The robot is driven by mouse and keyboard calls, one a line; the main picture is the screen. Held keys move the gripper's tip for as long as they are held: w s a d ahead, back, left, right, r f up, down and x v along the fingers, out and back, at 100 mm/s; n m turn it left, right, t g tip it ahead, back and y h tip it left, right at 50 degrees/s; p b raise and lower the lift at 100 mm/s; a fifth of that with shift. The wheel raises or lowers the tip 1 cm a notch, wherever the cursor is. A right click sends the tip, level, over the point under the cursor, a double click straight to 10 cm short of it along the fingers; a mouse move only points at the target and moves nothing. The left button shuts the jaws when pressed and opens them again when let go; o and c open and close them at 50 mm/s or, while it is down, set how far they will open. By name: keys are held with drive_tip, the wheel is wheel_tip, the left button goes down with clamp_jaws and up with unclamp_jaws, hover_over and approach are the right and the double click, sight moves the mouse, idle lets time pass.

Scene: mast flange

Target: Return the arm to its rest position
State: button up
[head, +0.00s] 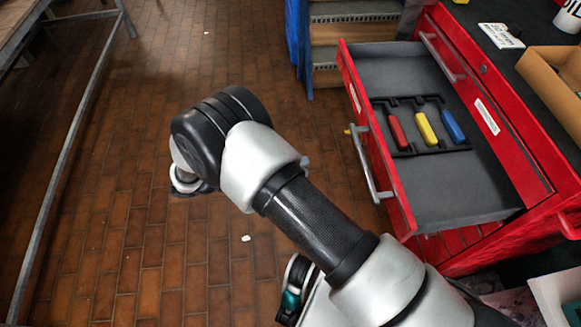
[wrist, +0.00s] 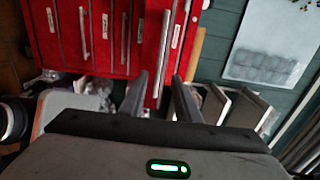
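My arm (head: 310,215) reaches up and left from the lower right of the head view, bent at a dark joint. What lies beyond that joint is mostly hidden, and I cannot make out my gripper there. In the wrist view my gripper (wrist: 160,77) shows two dark fingers standing apart, with the red cabinet front visible between them. It is open and I see nothing held in it.
The open red drawer (head: 460,195) juts out right of my arm. It holds red (head: 396,131), yellow (head: 426,128) and blue (head: 453,127) handled tools in a black rack. A cardboard box (head: 555,85) stands on the cabinet. Tiled floor (head: 110,200) is mostly clear at left.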

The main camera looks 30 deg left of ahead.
drive_tip(key=shift+s+a, duration=0.3)
drive_tip(key=shift+a, duration=0.05)
idle(0.3)
drive_tip(key=w+d+r+m+g+y, duration=0.3)
drive_tip(key=w+d+r+m+g, duration=0.15)
drive_tip(key=d+r+m, duration=0.4)
drive_tip(key=w+d+r+m+g+y, duration=0.3)
drive_tip(key=d+r+m+g, duration=0.2)
drive_tip(key=d+r+m, duration=0.4)
drive_tip(key=s+d+r+m+t+y, duration=0.25)
drive_tip(key=d+m, duration=0.25)
drive_tip(key=m, duration=0.3)
drive_tip(key=s+d+r+m+t+y, duration=0.1)
drive_tip(key=s+d+r+m+y, duration=0.35)
drive_tip(key=m, duration=0.45)
drive_tip(key=s+d+r+m+t+y, duration=0.1)
drive_tip(key=s+d+r+m+y, duration=0.15)
drive_tip(key=d+m, duration=0.45)
wheel_tip(320, 180, up, 17)
drive_tip(key=a+m+p, duration=0.1)
drive_tip(key=p, duration=1.6)
drive_tip(key=shift+r+t, duration=0.15)
drive_tip(key=shift+t, duration=0.15)
